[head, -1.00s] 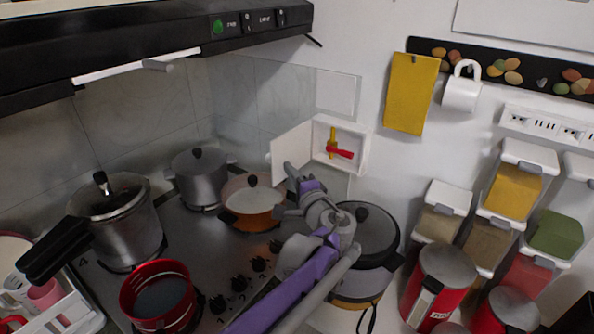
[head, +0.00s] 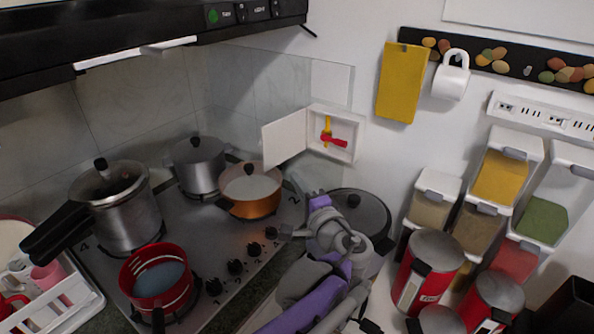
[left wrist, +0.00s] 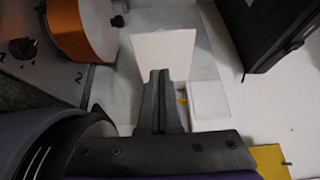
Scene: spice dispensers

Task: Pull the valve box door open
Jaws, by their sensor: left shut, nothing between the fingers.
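The white valve box (head: 350,133) is on the wall right of the stove, with a red lever (head: 334,141) and a yellow lever (head: 326,126) inside. Its white door (head: 284,139) stands open, swung out to the left. My left gripper (head: 284,232) is below the door, apart from it in the head view. In the left wrist view, the shut, empty fingers (left wrist: 160,76) overlap the lower part of the door (left wrist: 163,48). The box (left wrist: 208,101) shows right of them, with a bit of yellow lever partly hidden. My right gripper is not in view.
A dark-lidded cooker (head: 360,213) stands close behind my left arm. An orange pan (head: 250,207), a grey pot (head: 198,172) and a red pot (head: 160,302) are on the stove. Spice dispensers (head: 500,178) and red canisters (head: 425,285) are at right.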

